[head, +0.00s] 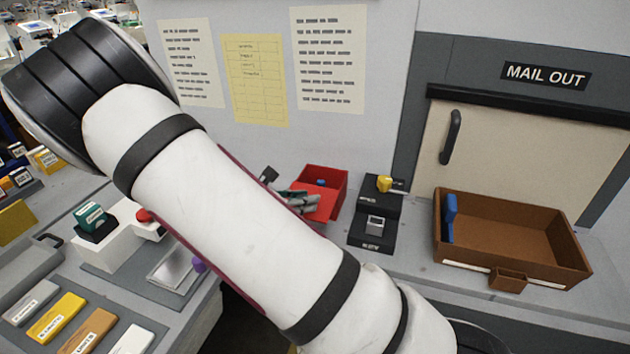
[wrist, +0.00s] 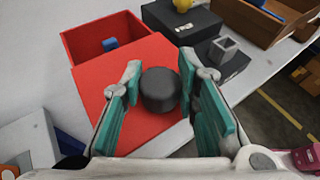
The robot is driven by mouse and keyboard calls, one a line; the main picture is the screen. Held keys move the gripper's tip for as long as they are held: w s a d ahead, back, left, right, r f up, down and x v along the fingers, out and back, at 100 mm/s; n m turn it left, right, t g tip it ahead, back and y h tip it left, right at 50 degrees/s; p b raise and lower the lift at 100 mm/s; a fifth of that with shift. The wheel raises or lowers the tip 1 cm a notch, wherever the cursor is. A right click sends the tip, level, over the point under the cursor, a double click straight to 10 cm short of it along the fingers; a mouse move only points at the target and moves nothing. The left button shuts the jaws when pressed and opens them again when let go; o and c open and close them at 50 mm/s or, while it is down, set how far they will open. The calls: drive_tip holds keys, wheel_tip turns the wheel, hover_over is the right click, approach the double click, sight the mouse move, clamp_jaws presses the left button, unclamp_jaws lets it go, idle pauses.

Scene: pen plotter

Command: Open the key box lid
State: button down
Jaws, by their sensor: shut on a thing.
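The red key box (head: 338,179) stands on the grey counter against the back wall. In the wrist view the box (wrist: 69,48) shows its open inside with a small blue thing (wrist: 110,44) in it. The flat red lid (wrist: 92,91) lies on the near side of the opening, clear of much of it. A round dark grey knob (wrist: 160,90) sits on the lid. My gripper (wrist: 164,85) has its teal-padded fingers on either side of the knob, shut on it. In the head view my gripper (head: 298,199) is partly hidden by my arm.
A black stand with a yellow knob (head: 384,183) and a grey square socket (head: 375,225) is just right of the box. A brown tray (head: 510,225) is farther right under the MAIL OUT sign (head: 545,76). A lower bench with labelled blocks (head: 57,318) is at left.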

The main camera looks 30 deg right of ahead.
drive_tip(key=shift+s+a, duration=0.4)
drive_tip(key=shift+a, duration=0.1)
drive_tip(key=c, duration=1.2)
unclamp_jaws()
drive_tip(key=v, duration=1.2)
drive_tip(key=shift+f, duration=0.1)
